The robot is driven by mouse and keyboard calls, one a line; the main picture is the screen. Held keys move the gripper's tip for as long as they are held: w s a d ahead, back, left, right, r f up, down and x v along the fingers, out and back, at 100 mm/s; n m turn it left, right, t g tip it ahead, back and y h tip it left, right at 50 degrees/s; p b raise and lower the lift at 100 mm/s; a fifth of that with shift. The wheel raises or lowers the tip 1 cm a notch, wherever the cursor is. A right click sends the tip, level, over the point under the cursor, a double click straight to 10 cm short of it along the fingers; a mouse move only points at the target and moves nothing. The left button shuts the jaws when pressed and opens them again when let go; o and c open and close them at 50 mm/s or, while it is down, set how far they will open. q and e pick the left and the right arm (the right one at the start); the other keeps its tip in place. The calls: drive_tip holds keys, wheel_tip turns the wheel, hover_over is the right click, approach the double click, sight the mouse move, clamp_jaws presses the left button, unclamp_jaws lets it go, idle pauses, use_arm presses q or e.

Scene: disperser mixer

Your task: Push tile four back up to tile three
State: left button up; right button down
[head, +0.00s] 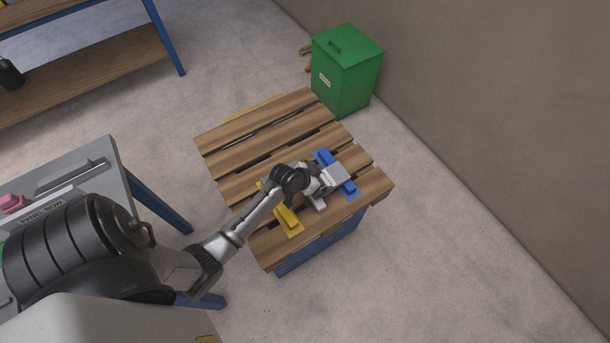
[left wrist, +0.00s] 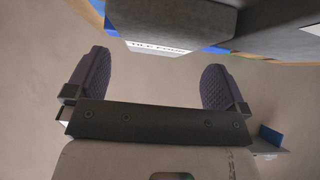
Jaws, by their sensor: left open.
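Tile four shows in the left wrist view as a dark grey block whose white label (left wrist: 158,47) is at the top of the picture, with blue beside it. My left gripper (left wrist: 155,88) is open, its two dark ridged fingers apart with bare floor between them. The label lies beyond the fingertips, and I see no contact. In the head view my left gripper (head: 334,178) is over the right part of the slatted wooden pallet top (head: 262,150), at a blue piece (head: 350,188). It hides part of that piece. I cannot make out tile three. My right gripper is not in view.
A yellow piece (head: 287,218) lies on the pallet, left of my gripper. The pallet's left and back slats are clear. A green lidded bin (head: 346,72) stands behind it. A grey panel table (head: 75,175) is at left, and a wall runs along the right.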

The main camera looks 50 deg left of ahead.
use_arm(q)
drive_tip(key=p+v, duration=0.2)
drive_tip(key=v, duration=0.7)
drive_tip(key=shift+s+r+p, duration=0.2)
drive_tip(key=shift+s+p, duration=0.1)
drive_tip(key=shift+p, duration=0.05)
